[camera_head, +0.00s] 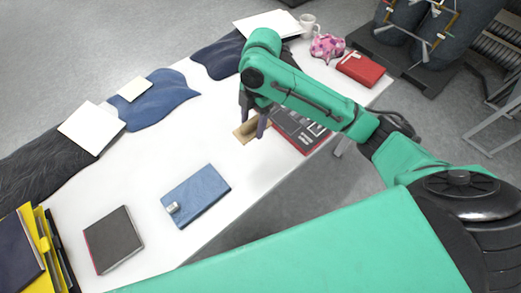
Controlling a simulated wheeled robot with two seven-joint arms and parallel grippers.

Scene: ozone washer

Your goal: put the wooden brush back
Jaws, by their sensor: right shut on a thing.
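The wooden brush (241,134) is a small tan piece at the middle of the white table, next to a dark book with a red edge. My right gripper (253,126) points down over it, with its dark fingers closed on it. The fingers hide part of the brush. I cannot tell whether the brush touches the table. My left gripper is not in view.
The dark book (298,128) lies by the table's right edge. A blue book (196,196) with a small pale item on it and a dark notebook (113,240) lie nearer. A red book (361,69), pink patterned object (327,46) and white mug (308,23) stand at the far end.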

